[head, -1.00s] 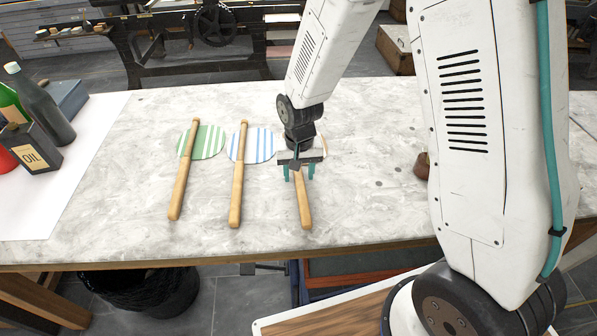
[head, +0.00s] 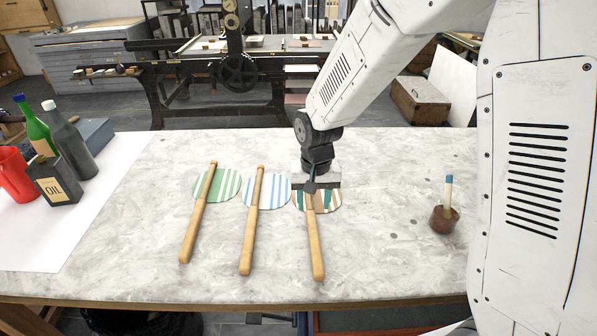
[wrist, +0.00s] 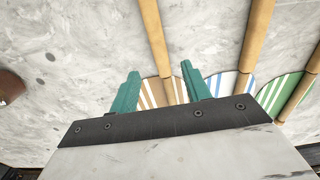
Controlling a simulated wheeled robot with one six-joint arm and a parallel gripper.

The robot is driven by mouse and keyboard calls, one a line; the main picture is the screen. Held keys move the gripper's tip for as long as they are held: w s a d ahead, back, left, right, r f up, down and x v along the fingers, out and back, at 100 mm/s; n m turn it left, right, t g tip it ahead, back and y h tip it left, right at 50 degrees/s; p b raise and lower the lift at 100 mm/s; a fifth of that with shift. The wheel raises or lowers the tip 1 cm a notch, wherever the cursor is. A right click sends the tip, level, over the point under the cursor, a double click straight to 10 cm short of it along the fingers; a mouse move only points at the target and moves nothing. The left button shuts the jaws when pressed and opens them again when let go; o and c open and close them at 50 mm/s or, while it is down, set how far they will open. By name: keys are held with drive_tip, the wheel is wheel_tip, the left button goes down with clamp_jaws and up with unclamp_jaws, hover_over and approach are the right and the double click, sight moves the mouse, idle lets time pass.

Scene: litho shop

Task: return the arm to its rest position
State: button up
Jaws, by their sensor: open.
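My gripper (head: 320,198) hangs from my white arm over the right-hand striped fan on the marble table. In the wrist view its two teal fingers (wrist: 158,92) stand apart with nothing between them that they grip.
A brown pot (head: 444,220) with a blue-topped stick stands right of the fans. The marble front (head: 380,275) is clear.

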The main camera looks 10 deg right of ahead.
drive_tip(key=shift+s+d, duration=0.1)
drive_tip(key=shift+s, duration=0.15)
drive_tip(key=s+d+r+n, duration=0.1)
drive_tip(key=s+d+r, duration=0.4)
drive_tip(key=s+r, duration=0.5)
drive_tip(key=s+d+r+t, duration=0.1)
drive_tip(key=s+d+r, duration=0.4)
drive_tip(key=s+r, duration=0.5)
drive_tip(key=shift+s+d+r+n, duration=0.25)
drive_tip(key=shift+s+r+n, duration=0.15)
drive_tip(key=shift+s, duration=1.95)
